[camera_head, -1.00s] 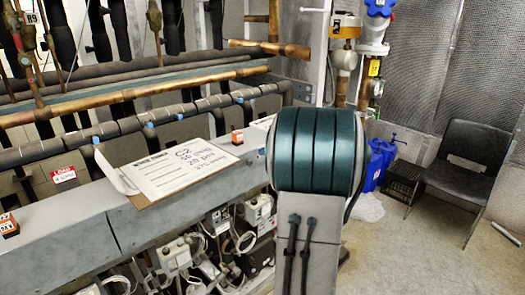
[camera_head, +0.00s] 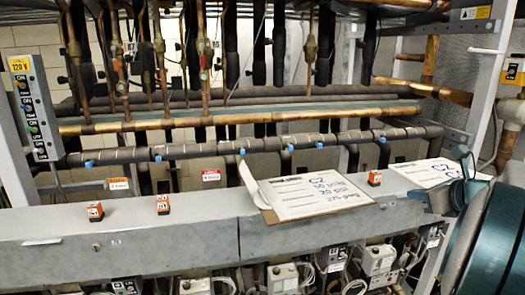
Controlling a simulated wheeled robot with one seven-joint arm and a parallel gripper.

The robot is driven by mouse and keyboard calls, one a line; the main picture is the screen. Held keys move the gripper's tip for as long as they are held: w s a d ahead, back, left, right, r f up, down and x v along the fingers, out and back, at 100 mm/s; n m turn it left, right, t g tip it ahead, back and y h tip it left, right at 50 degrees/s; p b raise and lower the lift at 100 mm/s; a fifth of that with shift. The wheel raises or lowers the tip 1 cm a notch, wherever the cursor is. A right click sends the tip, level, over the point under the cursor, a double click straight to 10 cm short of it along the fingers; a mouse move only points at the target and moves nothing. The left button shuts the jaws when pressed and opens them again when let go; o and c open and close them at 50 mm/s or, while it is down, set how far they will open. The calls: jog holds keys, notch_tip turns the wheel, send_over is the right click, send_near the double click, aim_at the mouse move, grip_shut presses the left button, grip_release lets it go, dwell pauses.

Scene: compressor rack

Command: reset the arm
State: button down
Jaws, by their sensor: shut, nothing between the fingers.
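My gripper does not show in the camera view. Dark teal, rounded parts fill the lower right edge, and they look like my own arm. They hide part of the rack's right end. I cannot make out any fingers, and I cannot tell how the arm is posed.
A long grey metal ledge (camera_head: 180,236) runs across the view. A clipboard (camera_head: 306,196) with handwritten notes lies on it, with a second sheet (camera_head: 424,172) to its right. Orange blocks (camera_head: 163,205) stand along the ledge. Copper pipes (camera_head: 240,118) run behind, with a switch panel (camera_head: 35,105) at left.

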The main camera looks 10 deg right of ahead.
jog(key=s+a+f+n+g+y, duration=0.1)
jog(key=s+a+f+n+g, duration=0.25)
jog(key=a+n, duration=0.6)
jog(key=s+a+f+n+g+y, duration=0.1)
jog(key=s+a+f+n+g, duration=0.4)
jog(key=a, duration=0.8)
jog(key=s+a+f+n+h, duration=0.2)
jog(key=s+n, duration=0.3)
jog(key=n, duration=0.4)
jog(key=s+a+f+n+h, duration=0.2)
jog(key=s+n, duration=0.4)
jog(key=n, duration=0.3)
jog(key=shift+a+f, duration=0.55)
jog(key=shift+a, duration=0.6)
jog(key=shift+w, duration=0.1)
